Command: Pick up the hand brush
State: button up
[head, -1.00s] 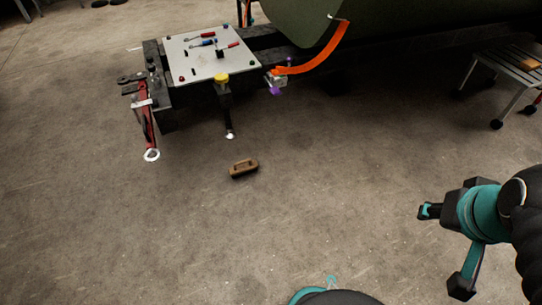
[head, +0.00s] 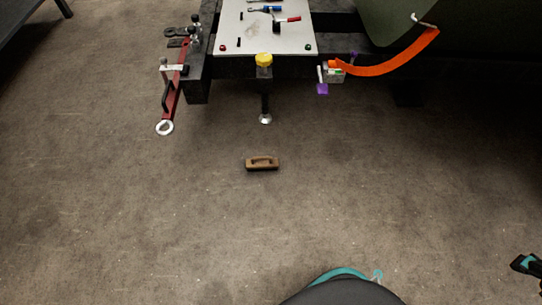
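The hand brush (head: 262,163) lies on the concrete floor near the middle of the head view. It is a brown block with a raised handle on top. My gripper (head: 526,265) shows only in part at the lower right edge, dark with teal, well away from the brush. The rest of it is cut off by the frame, so whether it is open or shut cannot be seen.
Beyond the brush stands a dark-framed bench with a light top panel (head: 290,38) holding tools, and a foot with a yellow knob (head: 264,60). A red towing bar (head: 170,97) juts out at left. An orange strip (head: 388,60) hangs by the green fuselage. Floor around the brush is clear.

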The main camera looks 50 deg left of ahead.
aim_at(262, 164)
jog(key=u, duration=0.45)
jog(key=i, duration=0.65)
jog(key=u, duration=1.05)
jog(key=i, duration=0.35)
jog(key=u, duration=0.4)
